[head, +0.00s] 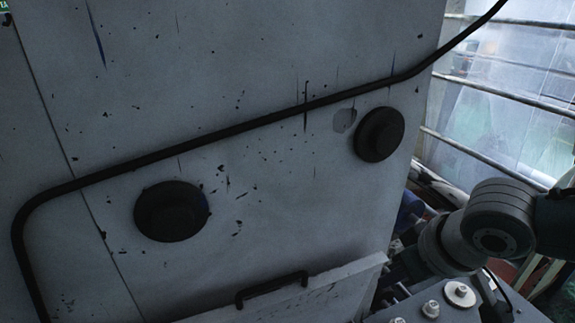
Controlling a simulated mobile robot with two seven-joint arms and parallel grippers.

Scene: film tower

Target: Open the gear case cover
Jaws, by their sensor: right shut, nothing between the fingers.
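The cover (345,285) looks like a pale grey metal panel at the bottom of the head view, with a light slanting edge. A black bar handle (272,288) stands at this edge. The lower part of the cover is cut off by the frame, and I cannot tell how far it stands open. My right gripper (392,272) is at the right end of the cover, with its arm coming in from the right. It is shut and empty; its fingertips are dark and partly hidden by the cover's edge. I cannot tell whether they touch it. My left gripper is out of view.
A large scuffed grey wall (260,190) fills the left and middle. It carries two round black knobs, one left (172,211) and one right (380,134), and a bent black pipe (220,133). Metal bolts (431,309) sit at lower right. Railings and plastic sheeting (500,90) stand behind.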

